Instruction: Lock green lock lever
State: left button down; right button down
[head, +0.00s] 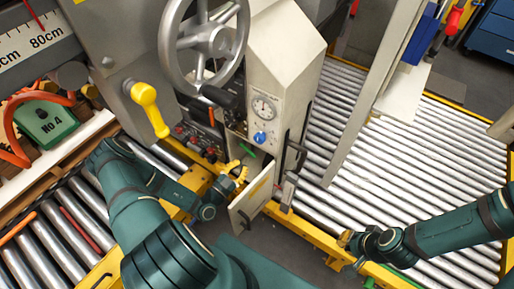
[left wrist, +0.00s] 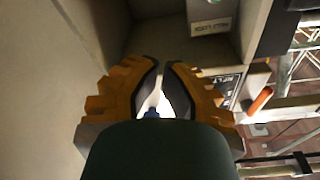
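A small green lever (head: 247,149) sits on the pale machine housing (head: 282,50), at the upper edge of an open compartment below the gauge. My left gripper (head: 238,172) is at that compartment, just below and left of the green lever. In the left wrist view its orange fingers (left wrist: 163,78) have their tips nearly together, with a narrow bright gap lower down and nothing visible held. My right gripper (head: 345,240) is small, at the yellow conveyor frame.
The compartment's door (head: 250,206) hangs open close to my left gripper. A handwheel (head: 203,42), a yellow handle (head: 150,108) and a blue knob (head: 260,137) are nearby. In the left wrist view an orange handle (left wrist: 260,98) is at right. Roller conveyors (head: 400,165) flank the machine.

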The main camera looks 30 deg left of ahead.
pick_arm(q)
jog(key=shift+s, duration=0.15)
jog(key=r+b, duration=0.1)
send_over(254, 156)
jog(key=d, duration=0.1)
jog(key=f, duration=0.1)
jog(key=a+f+b, duration=0.1)
jog(key=shift+f, duration=0.35)
jog(key=shift+s+a+f, duration=0.15)
jog(key=shift+f, duration=0.2)
jog(key=shift+f+m, duration=0.1)
jog(key=shift+m, duration=0.2)
